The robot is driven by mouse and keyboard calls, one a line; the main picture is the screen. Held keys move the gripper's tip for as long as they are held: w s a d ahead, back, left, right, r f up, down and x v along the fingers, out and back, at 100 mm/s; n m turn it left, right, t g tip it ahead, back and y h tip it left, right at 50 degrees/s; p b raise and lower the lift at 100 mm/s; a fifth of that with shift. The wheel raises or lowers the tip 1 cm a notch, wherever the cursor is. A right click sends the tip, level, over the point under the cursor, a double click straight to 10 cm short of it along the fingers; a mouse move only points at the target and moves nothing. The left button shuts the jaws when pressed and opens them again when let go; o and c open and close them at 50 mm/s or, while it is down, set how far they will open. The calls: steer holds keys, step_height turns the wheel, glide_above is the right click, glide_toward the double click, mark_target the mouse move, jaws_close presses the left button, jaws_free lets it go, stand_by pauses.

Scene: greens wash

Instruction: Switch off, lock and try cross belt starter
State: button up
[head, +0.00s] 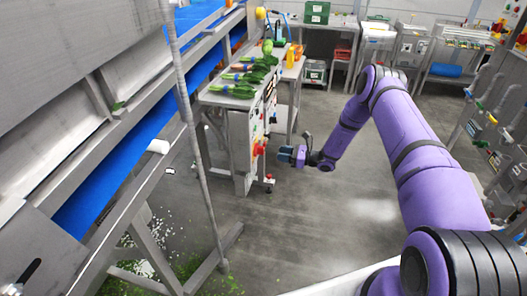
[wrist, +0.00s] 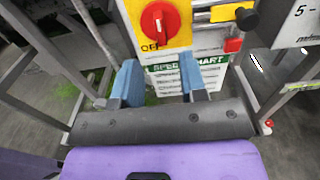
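The starter's red rotary switch (wrist: 165,20) sits on a yellow plate (wrist: 131,13) at the top of the wrist view, with the word OFF at its lower left. I cannot tell its setting for sure. A small red object (wrist: 233,45), perhaps a padlock, is to the right of the plate; its shackle is not clear. My gripper (wrist: 159,76) is open and empty, its two blue-grey fingers apart just below the switch and not visibly touching it. In the head view my gripper (head: 291,155) is beside the red and yellow switch (head: 259,150) on the cabinet.
A sign reading "SPEED CHART" (wrist: 190,72) is behind my fingers. A black knob (wrist: 246,18) and a light box (wrist: 298,22) are at the right. In the head view, green vegetables (head: 238,80) lie on the bench and a blue belt (head: 110,180) runs at left.

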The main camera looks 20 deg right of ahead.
mark_target(260, 150)
steer(key=x, duration=0.8)
steer(key=shift+w+a, duration=0.15)
steer(key=shift+a, duration=0.1)
jaws_close()
